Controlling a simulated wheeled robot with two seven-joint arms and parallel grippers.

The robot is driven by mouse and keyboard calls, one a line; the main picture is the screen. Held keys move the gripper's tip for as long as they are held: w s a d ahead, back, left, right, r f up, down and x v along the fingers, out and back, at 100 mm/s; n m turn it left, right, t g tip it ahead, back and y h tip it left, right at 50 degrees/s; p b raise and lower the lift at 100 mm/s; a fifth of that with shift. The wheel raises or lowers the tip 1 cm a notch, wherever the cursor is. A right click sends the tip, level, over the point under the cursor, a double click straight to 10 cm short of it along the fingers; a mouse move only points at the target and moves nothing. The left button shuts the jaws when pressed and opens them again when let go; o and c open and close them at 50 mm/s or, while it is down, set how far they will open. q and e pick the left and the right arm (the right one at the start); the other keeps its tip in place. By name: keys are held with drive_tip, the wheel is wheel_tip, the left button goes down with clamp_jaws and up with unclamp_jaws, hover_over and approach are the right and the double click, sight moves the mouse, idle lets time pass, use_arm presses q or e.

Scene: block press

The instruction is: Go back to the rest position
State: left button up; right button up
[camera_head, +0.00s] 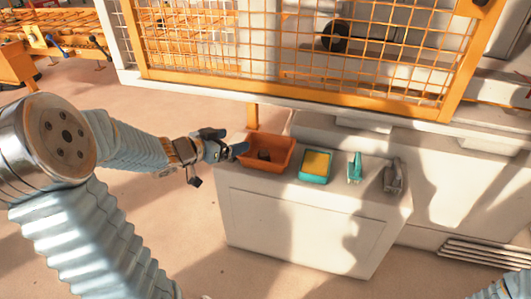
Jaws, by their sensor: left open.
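My left gripper (242,149) reaches in from the left and is open. Its fingertips are at the left rim of an orange bin (278,152), and I cannot tell whether they touch it. The bin stands on the left end of a pale cabinet top and holds a dark object (264,155). I see nothing between the fingers. Part of my right arm (505,287) shows in the bottom right corner; its gripper is not visible.
On the pale cabinet (310,215) stand a teal box with a yellow top (316,164), a teal tool (355,168) and a grey tool (394,177). An orange mesh guard (300,45) rises behind. Floor at the front left is clear.

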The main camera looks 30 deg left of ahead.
idle(0.4)
use_arm(q)
drive_tip(key=d+f+n+g, duration=0.2)
drive_tip(key=d+f, duration=0.3)
drive_tip(key=f, duration=0.6)
drive_tip(key=d+f+n+g, duration=0.25)
drive_tip(key=d+f, duration=0.35)
drive_tip(key=f, duration=0.4)
drive_tip(key=s+d+f+n+g+h, duration=0.1)
drive_tip(key=s+d+f+g, duration=0.8)
drive_tip(key=s+d+f, duration=0.75)
drive_tip(key=shift+s+d+r+m+h, duration=0.15)
drive_tip(key=shift+d+r+m, duration=0.1)
drive_tip(key=shift+d+m, duration=0.3)
drive_tip(key=shift+d+r+m+h, duration=0.15)
drive_tip(key=shift+d+r+m, duration=0.15)
drive_tip(key=shift+d, duration=0.35)
